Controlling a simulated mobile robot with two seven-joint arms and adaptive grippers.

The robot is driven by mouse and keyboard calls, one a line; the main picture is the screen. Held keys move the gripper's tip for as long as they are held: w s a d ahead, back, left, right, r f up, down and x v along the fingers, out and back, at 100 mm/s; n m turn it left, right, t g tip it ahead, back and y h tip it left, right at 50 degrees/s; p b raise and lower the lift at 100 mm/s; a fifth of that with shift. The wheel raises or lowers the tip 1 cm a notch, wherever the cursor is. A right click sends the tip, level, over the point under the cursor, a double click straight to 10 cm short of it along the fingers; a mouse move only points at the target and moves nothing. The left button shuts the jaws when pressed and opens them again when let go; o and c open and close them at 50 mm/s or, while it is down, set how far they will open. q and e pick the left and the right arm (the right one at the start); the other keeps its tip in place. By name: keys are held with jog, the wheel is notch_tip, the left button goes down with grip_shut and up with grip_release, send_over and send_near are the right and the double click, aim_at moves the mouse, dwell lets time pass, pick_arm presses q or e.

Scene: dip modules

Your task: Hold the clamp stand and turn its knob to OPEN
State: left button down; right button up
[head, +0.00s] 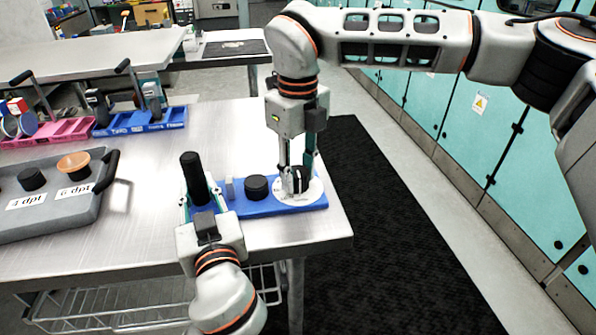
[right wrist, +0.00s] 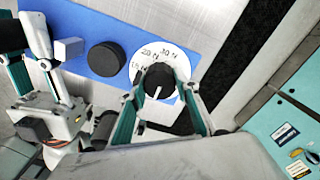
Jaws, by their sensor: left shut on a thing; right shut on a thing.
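The clamp stand has a blue base (head: 315,207) at the table's front right corner, with an upright black handle (head: 194,172) at its left end. My left gripper (head: 204,203) is shut on the handle's lower part. At the base's right end, a black knob (right wrist: 153,79) sits on a white dial (right wrist: 178,58). My right gripper (head: 297,180) points down and is shut on this knob. In the right wrist view, newton markings show on the dial and the knob's white pointer line is visible. I cannot see an OPEN mark; the fingers hide part of the dial.
A black round piece (head: 256,188) and a small pale block (head: 230,187) sit on the base between my grippers. A grey tray (head: 50,222) with labelled places lies left. Pink (head: 70,130) and blue (head: 174,118) holders stand behind. The table drops off to a dark mat (head: 390,230).

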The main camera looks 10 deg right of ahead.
aim_at(298, 171)
pick_arm(q)
jog(key=shift+f, duration=0.1)
dwell(0.3)
pick_arm(e)
jog(key=o, duration=1.1)
notch_tip(298, 171, up, 12)
pick_arm(q)
jog(key=c, duration=1.9)
grip_release()
